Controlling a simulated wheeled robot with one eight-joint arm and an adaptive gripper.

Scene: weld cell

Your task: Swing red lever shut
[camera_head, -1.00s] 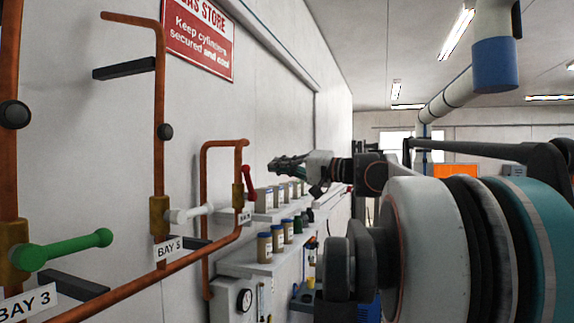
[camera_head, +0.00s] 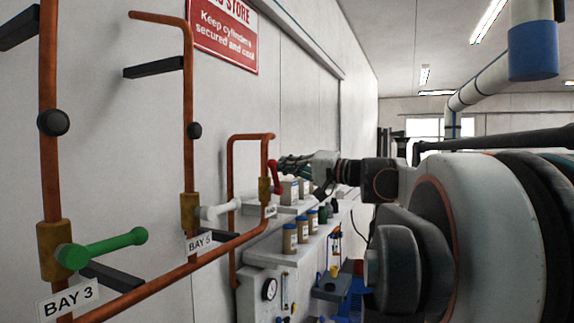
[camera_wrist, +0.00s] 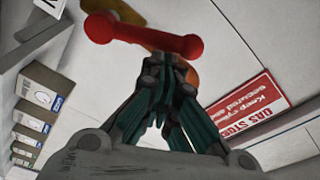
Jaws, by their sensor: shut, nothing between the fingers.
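The red lever (camera_head: 275,177) sits on a brass valve body (camera_head: 264,190) on the far copper pipe and points upward with a slight tilt. I cannot tell whether the tips touch the lever.
Nearer valves carry a white lever (camera_head: 222,209) and a green lever (camera_head: 103,248). Shelves with boxes (camera_wrist: 38,100) and jars (camera_head: 290,238) stand beside and beyond the red lever. A red sign (camera_head: 224,34) hangs on the wall. Copper pipes run along the wall.

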